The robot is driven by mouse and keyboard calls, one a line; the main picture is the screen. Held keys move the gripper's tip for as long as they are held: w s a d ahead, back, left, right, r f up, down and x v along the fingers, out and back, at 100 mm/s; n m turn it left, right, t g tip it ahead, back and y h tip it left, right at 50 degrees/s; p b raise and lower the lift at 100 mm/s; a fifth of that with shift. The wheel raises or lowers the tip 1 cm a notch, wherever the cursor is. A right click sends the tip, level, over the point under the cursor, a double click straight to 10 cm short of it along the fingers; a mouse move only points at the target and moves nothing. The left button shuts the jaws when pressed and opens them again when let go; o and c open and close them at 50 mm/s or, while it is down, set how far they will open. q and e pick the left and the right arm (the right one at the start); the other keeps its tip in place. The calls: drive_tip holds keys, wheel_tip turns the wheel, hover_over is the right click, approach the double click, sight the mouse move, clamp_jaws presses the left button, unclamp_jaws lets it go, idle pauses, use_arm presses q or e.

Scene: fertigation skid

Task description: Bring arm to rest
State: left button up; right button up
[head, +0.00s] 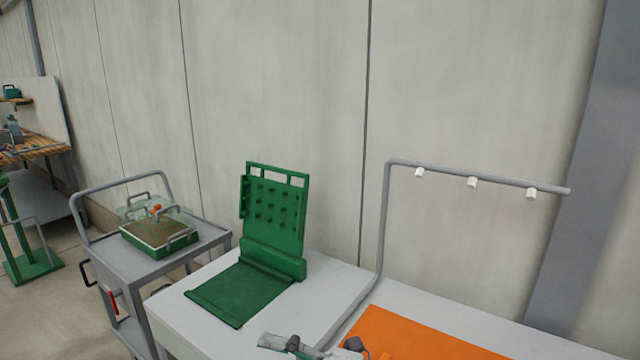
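A white table (190,322) bears a green base with an upright pegged green panel (275,208). A grey pipe frame with white fittings (472,182) rises behind the mat. At left, a grey cart (205,238) carries a green tray (160,239) with a clear lid.

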drive_tip(key=w+d+r+m+t+h, duration=0.1)
drive_tip(key=w+d+m+t+h, duration=0.25)
drive_tip(key=d+m+t, duration=0.35)
drive_tip(key=w+d+r+m+t+h, duration=0.2)
drive_tip(key=d+m+t+h, duration=0.25)
drive_tip(key=m+t, duration=0.45)
drive_tip(key=s+d+f+m+g+h, duration=0.2)
drive_tip(key=d+f+m+g+h, duration=0.1)
drive_tip(key=d+f+m+h, duration=0.5)
drive_tip(key=s+d+f+m+g+h, duration=0.2)
drive_tip(key=d+f+m+h, duration=0.2)
drive_tip(key=d+f, duration=0.45)
drive_tip(key=s+f+g, duration=0.6)
drive_tip(key=s+f, duration=0.1)
drive_tip(key=s, duration=0.3)
drive_tip(key=s+f+g, duration=0.5)
drive_tip(key=s+f, duration=0.2)
drive_tip(key=s, duration=0.4)
wheel_tip(320, 180, down, 25)
drive_tip(key=g, duration=0.1)
drive_tip(key=s+d+f+n+g, duration=0.1)
drive_tip(key=s+d+f, duration=0.1)
drive_tip(key=s+f, duration=1.5)
drive_tip(key=shift+y, duration=0.3)
